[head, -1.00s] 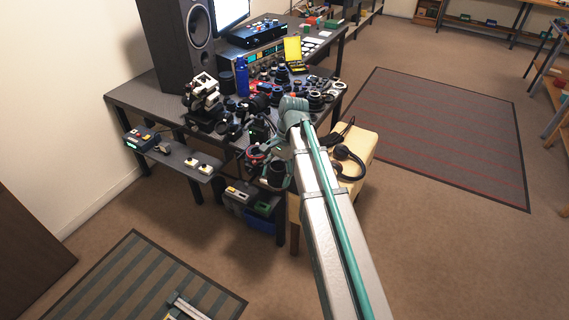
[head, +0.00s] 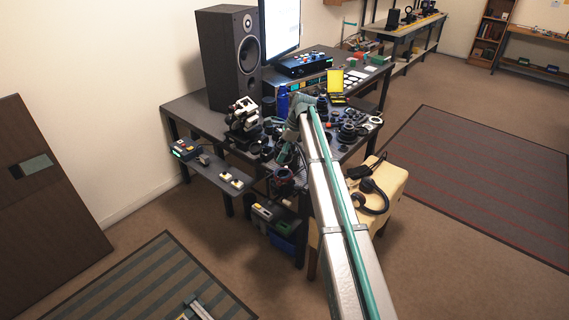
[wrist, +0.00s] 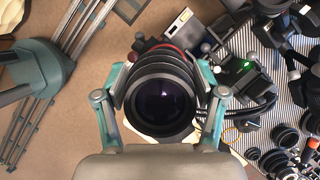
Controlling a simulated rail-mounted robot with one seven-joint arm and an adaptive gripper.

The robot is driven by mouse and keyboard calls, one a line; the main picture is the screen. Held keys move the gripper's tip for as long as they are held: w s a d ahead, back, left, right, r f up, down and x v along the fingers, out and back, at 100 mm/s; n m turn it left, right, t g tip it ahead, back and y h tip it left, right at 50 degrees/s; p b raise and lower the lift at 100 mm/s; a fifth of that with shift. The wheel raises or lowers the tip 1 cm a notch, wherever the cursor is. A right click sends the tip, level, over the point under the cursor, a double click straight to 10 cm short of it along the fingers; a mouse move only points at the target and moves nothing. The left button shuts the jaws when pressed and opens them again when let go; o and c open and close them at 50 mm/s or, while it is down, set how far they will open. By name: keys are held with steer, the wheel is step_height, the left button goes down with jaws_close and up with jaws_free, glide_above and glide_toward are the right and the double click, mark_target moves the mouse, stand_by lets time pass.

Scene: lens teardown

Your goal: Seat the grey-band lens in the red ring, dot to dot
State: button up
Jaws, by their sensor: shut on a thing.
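In the wrist view my gripper (wrist: 161,76) is shut on a dark round lens (wrist: 160,104), with a teal finger on each side. Its glass faces the wrist camera. A red arc (wrist: 178,50) shows along the lens's upper edge, partly hidden behind it. I cannot tell whether this is the red ring or part of the lens, nor whether they touch. No grey band or dots can be made out. In the head view my gripper (head: 284,178) is small and partly hidden by my arm, beside the front of the dark workbench (head: 195,112).
The bench holds a speaker (head: 232,60), a blue bottle (head: 283,101) and many dark lens parts. A low shelf (head: 212,170) juts out at its left. A cream stool (head: 385,190) with headphones (head: 371,195) stands right of my arm. Cables and a green-lit box (wrist: 247,66) lie close right.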

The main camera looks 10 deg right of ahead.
steer(key=shift+w, duration=0.4)
steer(key=shift+f+b, duration=1.55)
steer(key=shift+f, duration=1.4)
steer(key=shift+p, duration=0.6)
steer(key=shift+f, duration=0.8)
stand_by(0.7)
steer(key=o, duration=1.5)
